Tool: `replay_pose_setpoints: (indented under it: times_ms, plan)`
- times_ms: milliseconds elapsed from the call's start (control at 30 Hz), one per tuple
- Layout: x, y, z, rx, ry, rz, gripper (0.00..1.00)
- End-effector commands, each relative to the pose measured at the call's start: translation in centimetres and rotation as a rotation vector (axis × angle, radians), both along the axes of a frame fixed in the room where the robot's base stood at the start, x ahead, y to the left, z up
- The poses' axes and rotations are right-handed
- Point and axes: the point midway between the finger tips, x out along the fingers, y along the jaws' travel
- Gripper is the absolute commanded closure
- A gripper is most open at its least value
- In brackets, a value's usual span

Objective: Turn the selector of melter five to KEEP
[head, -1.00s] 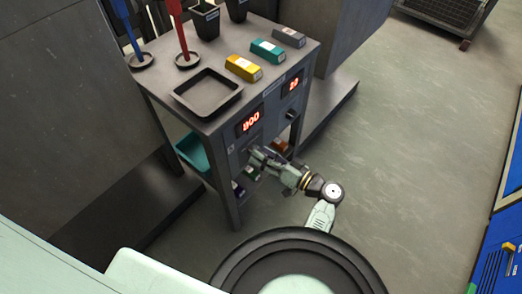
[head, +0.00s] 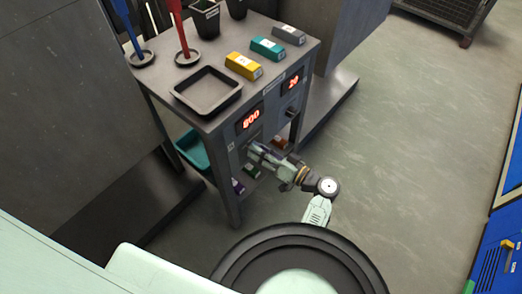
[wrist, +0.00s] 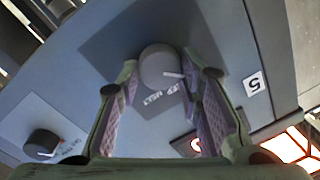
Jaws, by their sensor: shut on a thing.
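The grey round selector (wrist: 158,66) of melter five sits on the blue-grey front panel in the wrist view. A white tag with the number 5 (wrist: 256,86) is to its right. My gripper (wrist: 160,80) has its fingers on either side of the selector and is shut on it. A light pointer line on the selector points right. Printed words on a label plate lie below it, partly readable and partly covered by a finger. In the head view my gripper (head: 256,150) reaches the cart's front below the red display (head: 250,119), which reads 800, and hides the selector.
A second dark knob (wrist: 42,143) is on the same panel, under a display (head: 293,80) reading 20. The cart top holds a black tray (head: 207,92) and yellow, teal and grey blocks (head: 244,66). Open floor (head: 400,150) lies to the right.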

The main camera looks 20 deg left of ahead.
Motion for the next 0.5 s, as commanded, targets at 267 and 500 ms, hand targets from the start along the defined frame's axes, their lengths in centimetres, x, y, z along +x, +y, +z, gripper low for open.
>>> replay_pose_setpoints:
  times_ms: [267, 500]
  plan:
    - [0.02, -0.01, 0.01, 0.001, 0.002, -0.001, 0.95]
    - [0.03, -0.04, -0.04, 0.02, 0.055, -0.001, 0.95]
